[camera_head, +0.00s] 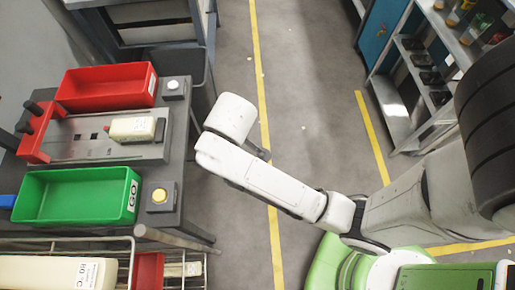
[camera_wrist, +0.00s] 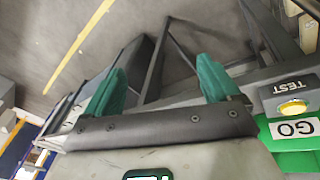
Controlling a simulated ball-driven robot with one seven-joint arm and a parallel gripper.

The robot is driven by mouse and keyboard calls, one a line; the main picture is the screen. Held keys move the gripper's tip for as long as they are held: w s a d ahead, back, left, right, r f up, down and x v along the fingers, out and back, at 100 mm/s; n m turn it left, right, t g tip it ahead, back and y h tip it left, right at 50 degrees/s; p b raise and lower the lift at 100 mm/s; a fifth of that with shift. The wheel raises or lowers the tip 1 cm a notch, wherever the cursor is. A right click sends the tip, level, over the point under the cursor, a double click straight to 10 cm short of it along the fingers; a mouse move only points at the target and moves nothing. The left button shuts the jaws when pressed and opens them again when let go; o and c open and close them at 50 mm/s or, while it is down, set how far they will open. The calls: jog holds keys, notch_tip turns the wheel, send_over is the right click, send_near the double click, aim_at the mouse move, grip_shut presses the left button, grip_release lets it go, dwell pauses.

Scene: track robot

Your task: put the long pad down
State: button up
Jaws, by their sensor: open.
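A cream block (camera_head: 132,128) with a dark end cap lies on the metal plate of the bench fixture. A longer cream block (camera_head: 45,273) with a printed label lies on the wire rack at the lower left, cut off by the frame edge. I cannot tell for sure which is the long pad. My gripper (camera_wrist: 160,87) is open in the wrist view, its two green fingertips wide apart with nothing between them. In the head view the white end of my arm is over the floor right of the bench, and its fingers are mostly hidden.
On the bench are a red bin (camera_head: 106,84), a green bin (camera_head: 75,196) marked GO, a white button (camera_head: 173,86) and a yellow button (camera_head: 160,196). The yellow button also shows in the wrist view (camera_wrist: 292,108). Shelves (camera_head: 413,90) stand at the right.

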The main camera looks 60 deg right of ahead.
jog(key=s+f+m+g+y, duration=0.1)
jog(key=s+f, duration=0.3)
jog(key=s, duration=0.9)
jog(key=shift+a+f+g+y, duration=0.2)
jog(key=shift+a+g+y, duration=0.1)
jog(key=shift+y, duration=0.2)
jog(key=shift+s, duration=0.1)
